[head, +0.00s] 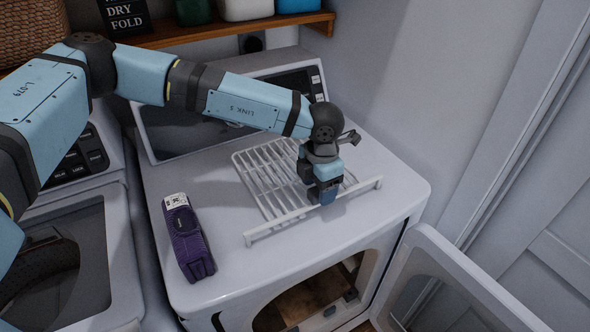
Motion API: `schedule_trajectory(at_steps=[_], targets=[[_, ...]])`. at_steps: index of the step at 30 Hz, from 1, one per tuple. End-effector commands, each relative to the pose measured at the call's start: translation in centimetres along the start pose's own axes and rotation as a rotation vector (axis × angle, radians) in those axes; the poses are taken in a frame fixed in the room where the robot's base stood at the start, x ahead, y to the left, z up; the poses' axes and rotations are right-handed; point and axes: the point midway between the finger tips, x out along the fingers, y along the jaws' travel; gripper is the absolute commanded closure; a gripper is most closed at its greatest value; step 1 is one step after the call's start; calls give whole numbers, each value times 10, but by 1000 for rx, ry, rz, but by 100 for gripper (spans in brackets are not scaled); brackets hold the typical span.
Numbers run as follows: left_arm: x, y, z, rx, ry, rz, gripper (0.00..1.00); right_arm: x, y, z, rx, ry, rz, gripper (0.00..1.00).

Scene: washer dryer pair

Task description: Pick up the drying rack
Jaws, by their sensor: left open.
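The white wire drying rack (268,183) lies flat on top of the right-hand machine (225,263), with its long front bar towards the machine's front edge. My left arm reaches in from the left over the machine. My left gripper (327,200) points down over the right part of the rack, close to its front bar. It is open, and the fingertips are partly hidden by the gripper body. I cannot tell whether it touches the rack. My right gripper is not in view.
The machine's door (455,285) hangs open at lower right. A wooden shelf (185,33) and control panel (230,110) stand behind. A wall is on the right.

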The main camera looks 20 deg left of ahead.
Motion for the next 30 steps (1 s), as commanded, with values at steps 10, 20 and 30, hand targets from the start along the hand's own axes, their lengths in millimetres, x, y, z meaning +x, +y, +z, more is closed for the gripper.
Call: schedule_trajectory(at_steps=[10, 20, 30], targets=[[11, 0, 0, 0, -1, 1, 37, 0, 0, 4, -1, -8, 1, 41], [10, 0, 0, 0, -1, 1, 91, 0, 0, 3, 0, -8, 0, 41], [3, 0, 0, 0, -1, 1, 91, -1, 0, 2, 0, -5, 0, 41]])
